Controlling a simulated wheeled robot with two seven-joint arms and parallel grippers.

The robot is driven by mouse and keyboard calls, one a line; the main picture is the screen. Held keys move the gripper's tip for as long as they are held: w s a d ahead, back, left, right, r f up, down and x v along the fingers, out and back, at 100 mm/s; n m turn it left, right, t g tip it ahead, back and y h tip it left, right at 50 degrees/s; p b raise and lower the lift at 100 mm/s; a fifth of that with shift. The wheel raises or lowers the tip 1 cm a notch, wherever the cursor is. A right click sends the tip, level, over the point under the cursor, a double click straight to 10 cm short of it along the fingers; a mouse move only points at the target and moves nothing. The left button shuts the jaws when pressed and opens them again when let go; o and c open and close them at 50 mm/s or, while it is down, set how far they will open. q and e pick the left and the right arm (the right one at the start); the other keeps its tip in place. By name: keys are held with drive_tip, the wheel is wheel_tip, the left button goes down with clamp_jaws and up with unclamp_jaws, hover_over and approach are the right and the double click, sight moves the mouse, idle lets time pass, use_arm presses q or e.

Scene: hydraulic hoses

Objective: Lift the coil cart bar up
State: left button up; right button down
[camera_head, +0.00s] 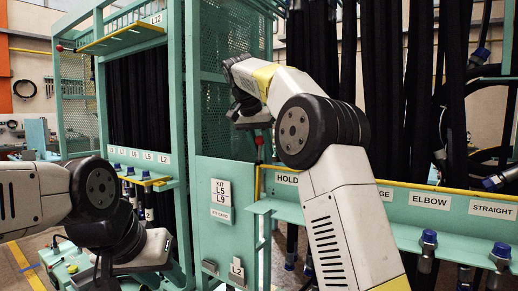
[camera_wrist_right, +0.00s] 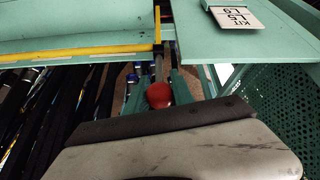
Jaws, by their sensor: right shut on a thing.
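A red ball knob (camera_wrist_right: 158,95) on a thin dark lever sits between the fingers of my right gripper (camera_wrist_right: 157,88) in the right wrist view. The gripper is shut on this lever just by the knob. In the head view the knob (camera_head: 259,140) shows under my right wrist, beside the green door panel (camera_head: 215,240); the fingers there are mostly hidden. I cannot tell whether this lever is the coil cart bar. My left gripper (camera_head: 106,268) is low at the left, pointing down; its fingers are not clear.
A green rack with black hoses (camera_head: 140,95) stands behind, with a yellow-edged shelf (camera_head: 125,36) labelled L12. To the right, a labelled rail (camera_head: 455,212) carries hose fittings (camera_head: 429,240). A perforated green panel (camera_wrist_right: 270,110) is close on the wrist view's right.

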sight(257, 138)
drive_tip(key=shift+f, duration=0.45)
idle(0.5)
drive_tip(key=c, duration=1.2)
unclamp_jaws()
drive_tip(key=shift+r, duration=0.3)
drive_tip(key=v, duration=0.5)
drive_tip(key=shift+a+r, duration=0.2)
drive_tip(key=shift+r, duration=0.05)
drive_tip(key=shift+v, duration=1)
drive_tip(key=shift+s+d, duration=0.15)
drive_tip(key=shift+d, duration=0.05)
